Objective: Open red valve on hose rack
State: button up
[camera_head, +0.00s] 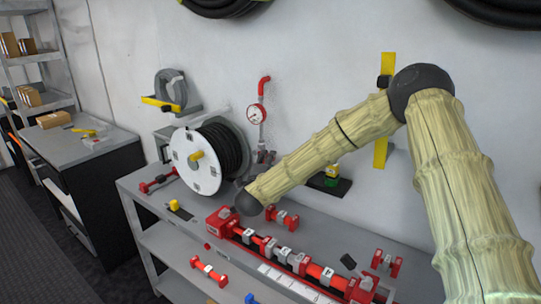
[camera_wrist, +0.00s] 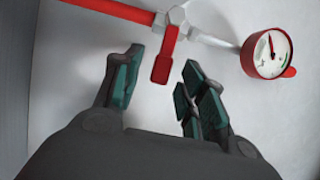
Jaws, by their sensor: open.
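The red valve handle (camera_wrist: 164,57) hangs from a pale fitting (camera_wrist: 176,17) on a pipe in the wrist view. My gripper (camera_wrist: 159,72) is open, with a dark teal-padded finger on each side of the handle in the picture. I see no clear contact, and the depth between them is hard to judge. In the head view, a red pipe (camera_head: 264,84) with a round gauge (camera_head: 256,114) is on the wall. My gripper (camera_head: 264,157) is just below that gauge, where it hides the valve. The gauge also shows in the wrist view (camera_wrist: 267,54).
A white reel with black hose (camera_head: 203,163) stands just left of my gripper. The grey bench (camera_head: 330,229) below holds a red manifold (camera_head: 267,245) and several red fittings. A yellow bracket (camera_head: 381,151) is on the wall behind my arm.

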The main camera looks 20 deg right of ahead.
jog(key=x, duration=0.3)
jog(key=shift+r+p, duration=0.15)
jog(key=shift+p, duration=0.2)
jog(key=shift+w+d, duration=0.25)
jog(key=shift+w, duration=0.1)
grip_shut()
